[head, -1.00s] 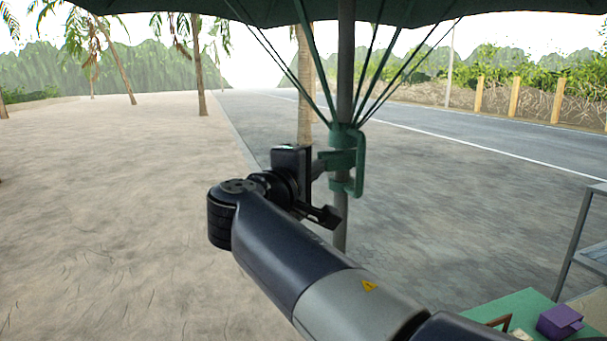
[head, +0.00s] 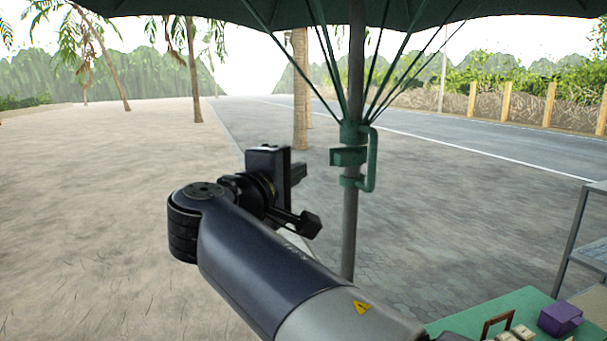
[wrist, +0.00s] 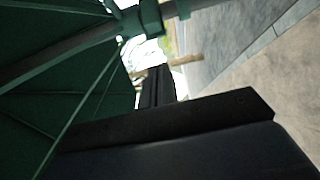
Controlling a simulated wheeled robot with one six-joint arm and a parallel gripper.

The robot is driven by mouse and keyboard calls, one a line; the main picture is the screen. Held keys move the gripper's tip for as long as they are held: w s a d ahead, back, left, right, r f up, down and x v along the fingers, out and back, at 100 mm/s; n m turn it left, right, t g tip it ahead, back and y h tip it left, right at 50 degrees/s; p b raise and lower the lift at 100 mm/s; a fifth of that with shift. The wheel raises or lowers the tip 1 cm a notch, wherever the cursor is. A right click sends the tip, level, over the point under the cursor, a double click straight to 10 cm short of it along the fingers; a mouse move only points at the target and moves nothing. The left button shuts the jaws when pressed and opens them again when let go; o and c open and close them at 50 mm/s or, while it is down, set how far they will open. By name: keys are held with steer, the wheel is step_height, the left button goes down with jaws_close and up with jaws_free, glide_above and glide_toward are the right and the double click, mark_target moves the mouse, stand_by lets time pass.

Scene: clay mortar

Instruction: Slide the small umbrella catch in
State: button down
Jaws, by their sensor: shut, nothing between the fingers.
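The green umbrella runner (head: 355,135) sits on the grey pole (head: 350,235), with a looped handle on its right. A small green block, the catch (head: 345,157), juts out left of the pole; I cannot tell how deep it sits. My gripper (head: 299,172) is shut and empty, left of the catch with a gap between them. In the wrist view my gripper's dark fingers (wrist: 158,86) point toward the pole, and the green runner (wrist: 150,17) shows at the top. The catch cannot be made out clearly there.
The green canopy (head: 300,12) spreads overhead with thin ribs running down to the runner. A green table (head: 500,305) with a purple box (head: 560,318) and small items stands at lower right, beside a metal rack (head: 575,225). Open sand lies left.

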steer(key=b+v, duration=0.1)
steer(key=v, duration=0.4)
steer(key=shift+s+a, duration=0.2)
steer(key=shift+s, duration=0.05)
steer(key=shift+w, duration=0.15)
